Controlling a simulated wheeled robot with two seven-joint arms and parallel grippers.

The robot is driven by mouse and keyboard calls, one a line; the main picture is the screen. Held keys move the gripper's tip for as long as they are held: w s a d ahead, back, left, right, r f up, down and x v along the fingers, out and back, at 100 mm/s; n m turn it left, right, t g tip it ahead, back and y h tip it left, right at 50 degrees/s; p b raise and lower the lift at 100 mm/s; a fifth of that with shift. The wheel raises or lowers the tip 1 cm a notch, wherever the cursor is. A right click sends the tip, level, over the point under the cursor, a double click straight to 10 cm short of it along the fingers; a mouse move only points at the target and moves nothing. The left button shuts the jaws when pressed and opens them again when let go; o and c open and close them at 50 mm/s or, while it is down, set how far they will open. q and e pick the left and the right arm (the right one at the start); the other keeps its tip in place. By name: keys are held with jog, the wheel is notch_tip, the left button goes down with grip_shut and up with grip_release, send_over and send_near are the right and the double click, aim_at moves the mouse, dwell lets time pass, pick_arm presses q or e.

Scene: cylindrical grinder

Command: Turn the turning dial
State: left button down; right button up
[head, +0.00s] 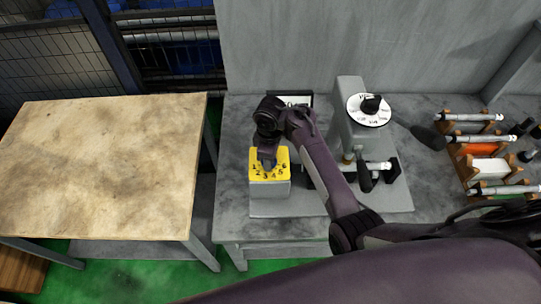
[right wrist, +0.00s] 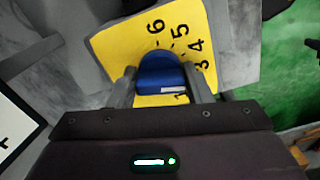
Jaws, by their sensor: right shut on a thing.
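The turning dial is a blue knob (right wrist: 160,75) on a yellow plate (right wrist: 112,45) with black numbers around it. In the right wrist view my right gripper (right wrist: 158,88) has a finger on each side of the blue knob and is shut on it. A white mark shows on the near side of the knob. In the head view the yellow plate (head: 283,175) tops a grey block on the grey table. My right gripper (head: 267,158) reaches down onto it from above and hides most of the knob. My left gripper is not in view.
A grey machine with a white round scale and black knob (head: 370,104) stands right of my right forearm. A rack with several cylindrical tools (head: 482,165) is further right. A bare wooden table (head: 105,165) stands at left.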

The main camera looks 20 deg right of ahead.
jog(key=shift+a, duration=0.15)
jog(key=o, duration=1)
jog(key=shift+w, duration=0.1)
jog(key=shift+c, duration=0.2)
